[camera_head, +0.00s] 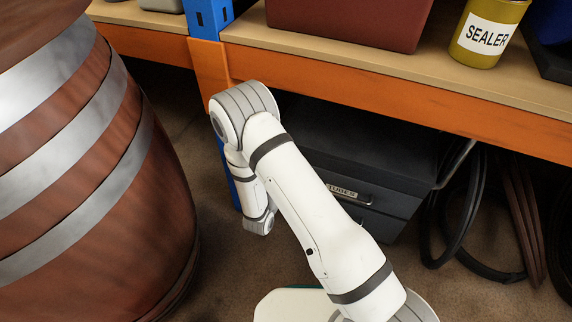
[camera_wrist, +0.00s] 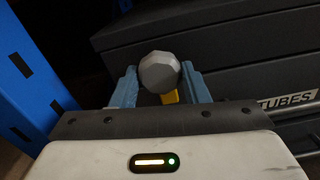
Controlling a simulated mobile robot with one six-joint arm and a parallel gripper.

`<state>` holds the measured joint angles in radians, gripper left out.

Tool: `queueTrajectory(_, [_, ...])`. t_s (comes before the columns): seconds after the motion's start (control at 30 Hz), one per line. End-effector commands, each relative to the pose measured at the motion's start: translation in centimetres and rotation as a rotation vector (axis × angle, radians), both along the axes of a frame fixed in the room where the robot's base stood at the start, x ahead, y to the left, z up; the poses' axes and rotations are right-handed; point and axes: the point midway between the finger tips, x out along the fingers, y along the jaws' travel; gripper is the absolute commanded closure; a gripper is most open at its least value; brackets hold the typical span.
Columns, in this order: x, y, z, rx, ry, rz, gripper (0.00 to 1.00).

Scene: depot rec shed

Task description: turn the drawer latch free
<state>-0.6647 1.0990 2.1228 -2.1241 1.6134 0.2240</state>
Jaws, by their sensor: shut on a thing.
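The drawer latch shows in the wrist view as a round, faceted grey knob (camera_wrist: 159,73) with a yellow piece (camera_wrist: 170,97) below it. My gripper (camera_wrist: 158,80) has its two blue-grey fingers shut on the knob, one on each side. The dark grey drawer unit (camera_head: 372,142) stands under the bench, and its front has a TUBES label (camera_head: 342,190), which also shows at right in the wrist view (camera_wrist: 287,101). In the head view my arm hides the latch and the gripper's fingers.
A blue rack post (camera_wrist: 25,75) stands close left of my gripper. An orange bench beam (camera_head: 420,98) runs above the drawer unit. A large brown barrel (camera_head: 125,200) stands at left, and black hoses (camera_head: 460,235) hang at right. Some floor is clear in front.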

Motion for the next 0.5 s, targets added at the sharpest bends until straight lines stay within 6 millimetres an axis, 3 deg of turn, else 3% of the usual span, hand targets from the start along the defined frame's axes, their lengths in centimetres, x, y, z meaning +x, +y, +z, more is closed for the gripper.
queueTrajectory(0.27, [-0.03,0.00,0.13,-0.066,0.025,0.000,0.81])
queueTrajectory(0.5, [-0.07,0.02,0.21,-0.227,0.085,0.000,0.81])
